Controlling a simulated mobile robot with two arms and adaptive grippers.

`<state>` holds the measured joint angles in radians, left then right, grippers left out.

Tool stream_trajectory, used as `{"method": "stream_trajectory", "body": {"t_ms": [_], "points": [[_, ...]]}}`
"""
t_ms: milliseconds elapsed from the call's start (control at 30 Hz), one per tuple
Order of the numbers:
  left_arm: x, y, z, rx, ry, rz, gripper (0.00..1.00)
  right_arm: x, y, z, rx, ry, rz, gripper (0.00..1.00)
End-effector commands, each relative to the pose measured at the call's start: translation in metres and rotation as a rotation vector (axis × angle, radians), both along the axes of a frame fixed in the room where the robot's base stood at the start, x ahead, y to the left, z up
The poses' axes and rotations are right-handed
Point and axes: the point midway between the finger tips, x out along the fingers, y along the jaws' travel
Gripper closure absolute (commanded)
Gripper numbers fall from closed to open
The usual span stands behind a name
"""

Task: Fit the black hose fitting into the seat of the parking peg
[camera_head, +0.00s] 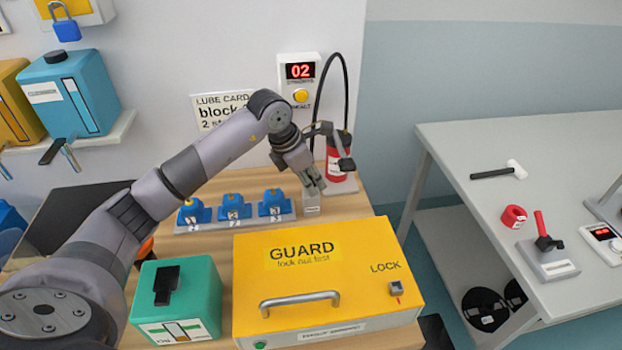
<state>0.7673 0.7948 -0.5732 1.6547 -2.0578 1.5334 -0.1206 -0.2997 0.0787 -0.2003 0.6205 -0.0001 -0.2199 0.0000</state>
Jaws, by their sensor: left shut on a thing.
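My left gripper (316,183) comes in from the left, points down and is shut just above a small light-grey block with a label, which looks like the parking peg (311,203). The black hose (346,88) arcs up from the red canister (337,158) and comes down behind my gripper. The black hose fitting is hidden by the fingers. I cannot tell whether it touches the peg's seat. My right gripper is not in view.
Several blue blocks (233,208) on a grey strip stand left of the peg. A yellow GUARD box (345,243) and a green box (203,285) stand in front. A wall unit (299,70) reads 02. A grey table (464,140) with tools is at right.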

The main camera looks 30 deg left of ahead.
Motion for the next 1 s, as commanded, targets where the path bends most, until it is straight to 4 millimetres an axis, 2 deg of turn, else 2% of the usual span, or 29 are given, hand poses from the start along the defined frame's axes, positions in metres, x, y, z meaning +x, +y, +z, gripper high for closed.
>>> {"method": "stream_trajectory", "body": {"t_ms": [133, 167, 433, 767, 867, 1000], "points": [[0.000, 0.000, -0.005, 0.000, 0.000, 0.000, 1.00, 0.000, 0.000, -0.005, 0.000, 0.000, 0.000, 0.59], [0.000, 0.000, -0.003, 0.001, 0.001, 0.000, 0.77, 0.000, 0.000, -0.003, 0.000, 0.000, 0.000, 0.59], [0.000, 0.000, -0.003, 0.001, 0.001, 0.000, 0.59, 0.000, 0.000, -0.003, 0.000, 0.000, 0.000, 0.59], [0.000, 0.000, -0.001, 0.000, 0.000, 0.000, 0.59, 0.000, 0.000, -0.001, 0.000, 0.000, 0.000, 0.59], [-0.001, 0.002, 0.006, 0.000, -0.003, 0.001, 0.59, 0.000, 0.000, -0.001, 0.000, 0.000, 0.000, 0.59], [-0.009, 0.008, 0.028, 0.003, -0.005, 0.000, 0.59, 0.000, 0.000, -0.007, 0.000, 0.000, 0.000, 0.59]]}}
